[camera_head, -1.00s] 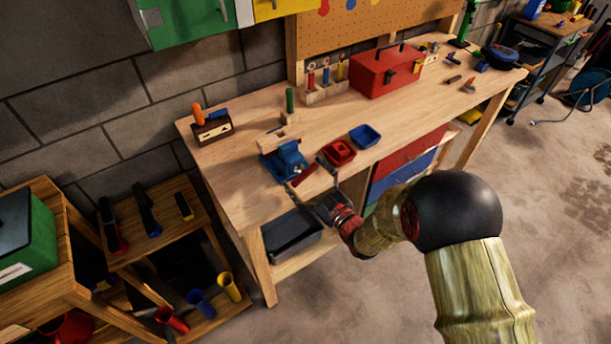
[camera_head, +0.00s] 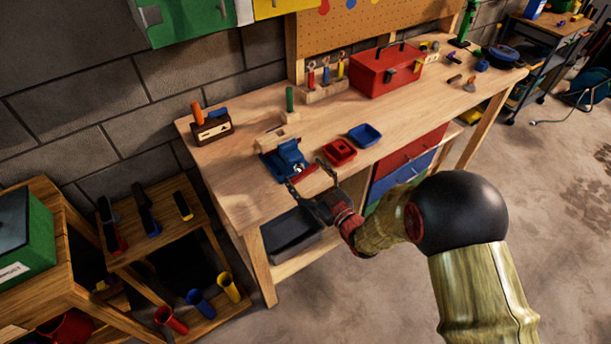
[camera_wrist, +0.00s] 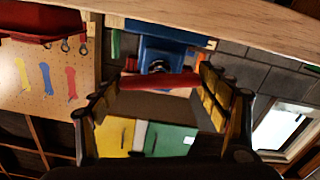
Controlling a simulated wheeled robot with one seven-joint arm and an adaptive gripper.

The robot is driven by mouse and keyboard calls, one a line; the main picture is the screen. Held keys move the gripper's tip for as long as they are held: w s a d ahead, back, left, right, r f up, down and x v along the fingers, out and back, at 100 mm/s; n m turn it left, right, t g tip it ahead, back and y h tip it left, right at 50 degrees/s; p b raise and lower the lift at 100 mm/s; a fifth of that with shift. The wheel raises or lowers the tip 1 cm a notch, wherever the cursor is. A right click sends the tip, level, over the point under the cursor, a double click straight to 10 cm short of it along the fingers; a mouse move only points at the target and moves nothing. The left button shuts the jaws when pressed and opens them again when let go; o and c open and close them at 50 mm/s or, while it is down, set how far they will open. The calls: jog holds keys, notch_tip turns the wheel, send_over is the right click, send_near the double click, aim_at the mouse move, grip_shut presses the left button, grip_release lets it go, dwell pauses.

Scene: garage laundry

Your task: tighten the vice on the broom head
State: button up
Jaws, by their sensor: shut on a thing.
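The blue vice (camera_head: 290,155) is at the front edge of the workbench. A pale wooden block, apparently the broom head (camera_head: 272,140), sits at its jaws on the far side; whether it is pinched cannot be told. The vice's red handle bar (camera_head: 304,174) faces me. My gripper (camera_head: 306,174) is shut on this bar, with one finger at each end. In the wrist view the red bar (camera_wrist: 160,80) spans between the two fingers, below the blue vice body (camera_wrist: 162,50). The broom head is mostly hidden there.
A red tray (camera_head: 340,151) and a blue tray (camera_head: 365,135) stand right of the vice. A green upright piece (camera_head: 289,100) in a wooden base stands behind it. A red toolbox (camera_head: 385,72) is farther back. A dark bin (camera_head: 292,234) sits below the bench top.

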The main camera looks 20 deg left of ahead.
jog(key=o, duration=1.2)
jog(key=shift+c, duration=0.2)
jog(key=v, duration=1.2)
jog(key=shift+s, duration=0.1)
